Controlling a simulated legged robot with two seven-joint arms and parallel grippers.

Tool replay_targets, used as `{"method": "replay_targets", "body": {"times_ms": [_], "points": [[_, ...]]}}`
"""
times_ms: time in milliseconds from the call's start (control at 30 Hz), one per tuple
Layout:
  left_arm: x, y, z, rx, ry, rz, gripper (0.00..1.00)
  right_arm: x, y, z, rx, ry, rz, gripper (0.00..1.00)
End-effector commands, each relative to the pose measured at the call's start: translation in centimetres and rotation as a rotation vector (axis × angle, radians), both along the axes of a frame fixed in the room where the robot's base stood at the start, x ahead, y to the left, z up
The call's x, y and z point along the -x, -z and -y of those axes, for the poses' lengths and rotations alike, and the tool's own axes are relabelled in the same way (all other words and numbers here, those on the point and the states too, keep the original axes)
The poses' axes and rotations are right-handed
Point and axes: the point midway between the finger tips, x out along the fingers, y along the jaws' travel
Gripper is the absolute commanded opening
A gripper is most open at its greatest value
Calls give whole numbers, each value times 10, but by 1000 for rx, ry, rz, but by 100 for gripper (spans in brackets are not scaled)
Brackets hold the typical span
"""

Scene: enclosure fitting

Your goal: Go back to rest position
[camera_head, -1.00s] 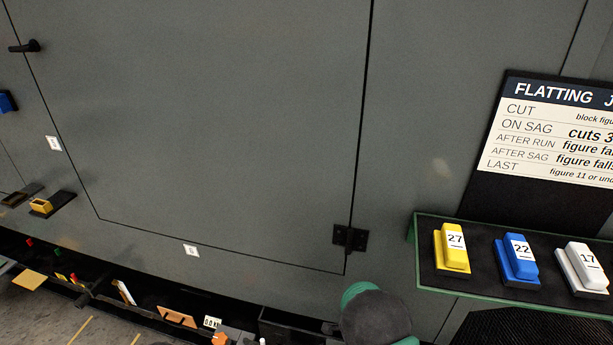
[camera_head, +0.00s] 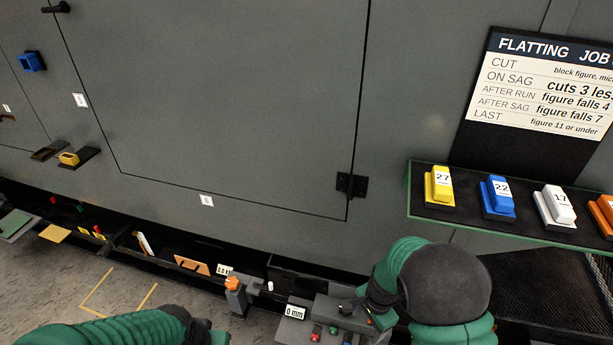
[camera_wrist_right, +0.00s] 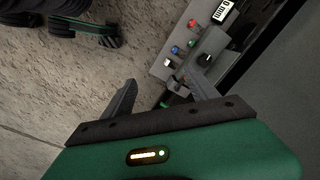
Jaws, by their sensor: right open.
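My right arm comes in from the bottom right of the head view, its forearm bent beside a small grey control unit (camera_head: 325,325). My right gripper shows clearly in the right wrist view (camera_wrist_right: 160,78), its two dark fingers apart with nothing held between them. The grey unit, with a display and coloured buttons (camera_wrist_right: 185,55), lies beyond the right finger in that view. My left arm shows green at the bottom left of the head view; I cannot make out its gripper's fingers there.
A green-edged shelf (camera_head: 409,190) at the right holds yellow, blue, white and orange numbered blocks under a job sign (camera_head: 540,90). A large grey cabinet wall (camera_head: 230,90) fills the back. Trays with small parts run along its foot. Bare floor (camera_head: 60,290) lies at the lower left.

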Motion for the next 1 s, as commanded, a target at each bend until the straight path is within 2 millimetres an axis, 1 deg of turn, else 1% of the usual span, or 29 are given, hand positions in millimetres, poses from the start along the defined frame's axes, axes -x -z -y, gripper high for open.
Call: {"method": "replay_targets", "body": {"times_ms": [33,167,300,400,567,600,633,767,867,1000], "points": [[0,0,0,0,0,0,0,6,-14,2,-4,-59,14,68],[0,0,0,0,0,-1,0,27,-46,9,6,-266,55,68],[0,0,0,0,0,-1,0,57,-80,18,41,-530,108,68],[0,0,0,0,0,-1,0,81,-100,25,82,-724,145,68],[0,0,0,0,0,-1,0,118,-122,36,175,-1023,188,68],[1,-9,0,0,0,-2,0,123,-134,38,194,-1077,193,68],[1,-28,0,0,0,-2,0,121,-152,37,189,-1071,190,68],[0,-68,0,0,0,1,0,120,-191,37,186,-1066,187,68],[0,-103,0,0,0,0,0,120,-225,36,185,-1064,187,68],[0,-157,0,0,0,0,0,120,-279,36,184,-1062,188,68]]}}
